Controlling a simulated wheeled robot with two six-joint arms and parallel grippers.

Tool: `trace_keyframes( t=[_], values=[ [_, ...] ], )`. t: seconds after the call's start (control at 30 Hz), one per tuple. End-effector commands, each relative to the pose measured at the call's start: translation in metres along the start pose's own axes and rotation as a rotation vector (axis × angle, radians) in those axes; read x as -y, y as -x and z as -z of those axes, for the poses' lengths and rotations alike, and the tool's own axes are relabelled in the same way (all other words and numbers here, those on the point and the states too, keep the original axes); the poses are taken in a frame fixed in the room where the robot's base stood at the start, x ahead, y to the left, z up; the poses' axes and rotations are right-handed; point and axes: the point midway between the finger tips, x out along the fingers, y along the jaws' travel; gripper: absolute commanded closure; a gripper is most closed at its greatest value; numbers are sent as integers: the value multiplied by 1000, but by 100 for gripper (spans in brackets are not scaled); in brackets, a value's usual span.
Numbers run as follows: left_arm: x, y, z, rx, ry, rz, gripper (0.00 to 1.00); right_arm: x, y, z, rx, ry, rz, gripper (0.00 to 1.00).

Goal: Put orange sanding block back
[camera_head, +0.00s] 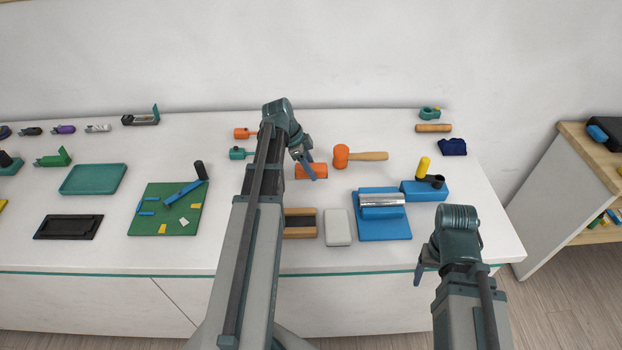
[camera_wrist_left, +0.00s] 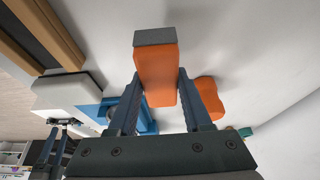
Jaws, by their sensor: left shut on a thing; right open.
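The orange sanding block (camera_head: 304,172) is between the fingers of my left gripper (camera_head: 307,166), which is shut on it near the middle of the worktop. In the left wrist view the block (camera_wrist_left: 156,72), orange with a grey layer at one end, sits between the two dark fingers. I cannot tell whether it is clear of the worktop. My right gripper (camera_head: 434,262) is open and empty, in front of the worktop's front edge at the right.
An orange mallet (camera_head: 341,156) lies just right of the block. Nearer the front are a wooden-railed holder (camera_head: 301,222), a pale grey block (camera_head: 337,228) and a blue stand with a metal roller (camera_head: 384,228). A green board (camera_head: 165,222) lies left of my left arm.

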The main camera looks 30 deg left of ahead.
Motion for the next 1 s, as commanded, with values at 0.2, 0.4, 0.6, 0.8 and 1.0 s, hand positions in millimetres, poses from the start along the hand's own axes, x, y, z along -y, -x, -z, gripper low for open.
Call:
trace_keyframes(
  t=[0.2, 0.4, 0.6, 0.8, 1.0],
  values=[
    [0, -32, -13, 0, 0, 0, 100, 3, -34, 2, 0, 0, 0, 30],
    [0, -30, -13, 0, 0, 0, 100, 3, -33, 2, 0, 0, 0, 30],
    [0, -33, -14, 0, 0, 0, 100, 3, -36, 2, 0, 0, 0, 30],
    [0, -39, -16, 0, 0, 0, 100, 4, -42, 2, 0, 0, 0, 30],
    [0, -38, -16, 0, 0, 0, 21, 4, -40, 2, 0, 0, 0, 30]
  ],
)
